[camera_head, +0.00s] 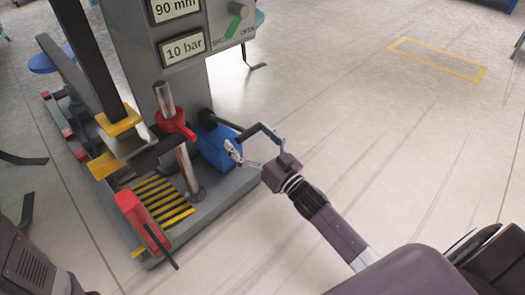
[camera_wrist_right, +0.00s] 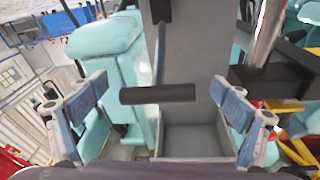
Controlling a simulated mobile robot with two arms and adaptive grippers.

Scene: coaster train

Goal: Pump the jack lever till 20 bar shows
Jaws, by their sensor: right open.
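The grey press carries a pressure display (camera_head: 184,47) that reads 10 bar. A blue jack unit (camera_head: 217,146) sits on its base, with a dark lever (camera_head: 226,124) reaching out from it toward my gripper. My right gripper (camera_head: 246,147) is open and empty at the lever's outer end. In the right wrist view, the lever's black grip (camera_wrist_right: 158,94) lies crosswise ahead, between the two spread fingers (camera_wrist_right: 160,110), with gaps on both sides. I cannot tell how far it is from the fingertips. My left gripper is not in view.
An upper display (camera_head: 174,8) reads 90 mm. A green valve handle (camera_head: 235,22) is beside SHUT and OPEN labels. A red-collared post (camera_head: 175,122), yellow-black striped plate (camera_head: 162,202) and red block (camera_head: 138,218) are on the press. Floor to the right is clear, with a yellow-outlined rectangle (camera_head: 440,60).

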